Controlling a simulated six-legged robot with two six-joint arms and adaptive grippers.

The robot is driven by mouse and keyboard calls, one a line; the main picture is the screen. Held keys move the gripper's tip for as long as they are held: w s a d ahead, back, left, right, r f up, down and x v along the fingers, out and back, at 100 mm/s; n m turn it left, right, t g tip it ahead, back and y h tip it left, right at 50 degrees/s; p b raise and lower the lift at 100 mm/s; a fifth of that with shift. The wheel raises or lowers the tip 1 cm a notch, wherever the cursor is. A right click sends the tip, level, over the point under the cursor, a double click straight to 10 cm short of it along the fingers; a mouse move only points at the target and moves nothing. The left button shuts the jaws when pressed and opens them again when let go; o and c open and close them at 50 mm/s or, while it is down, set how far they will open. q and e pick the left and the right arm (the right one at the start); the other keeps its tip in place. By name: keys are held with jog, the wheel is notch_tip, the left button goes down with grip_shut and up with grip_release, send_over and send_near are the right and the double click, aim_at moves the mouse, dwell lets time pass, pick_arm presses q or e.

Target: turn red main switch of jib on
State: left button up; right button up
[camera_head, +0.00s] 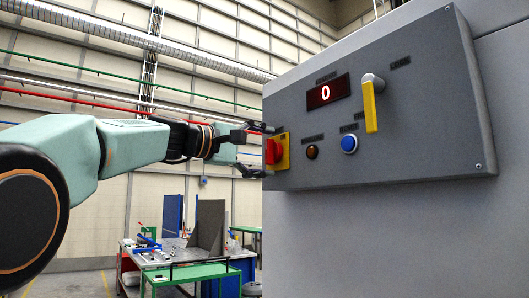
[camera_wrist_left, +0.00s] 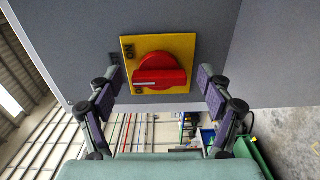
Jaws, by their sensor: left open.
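The red main switch (camera_head: 272,151) sits on a yellow plate at the left end of the grey control panel (camera_head: 430,140). In the left wrist view the red knob (camera_wrist_left: 160,72) shows face on, its grip bar lying roughly across the picture. Lettering that reads "ON" stands on the yellow plate (camera_wrist_left: 128,48); other lettering by the knob is hard to read. My left gripper (camera_head: 262,150) is open in front of the switch. In the wrist view its two fingers stand on either side of the plate, apart from the knob. My right gripper is not in view.
The panel also carries a red display reading 0 (camera_head: 328,92), a yellow-handled lever (camera_head: 370,105), a blue button (camera_head: 349,143) and a dark amber lamp (camera_head: 312,152). A cluttered workbench (camera_head: 190,270) stands behind at lower left.

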pick_arm(q)
jog(key=shift+s+a, duration=0.3)
jog(key=shift+a, duration=0.25)
jog(key=v, duration=1.1)
jog(key=shift+w+d, duration=0.1)
jog(key=shift+d, duration=0.1)
jog(key=shift+a, duration=0.1)
jog(key=x, duration=1.2)
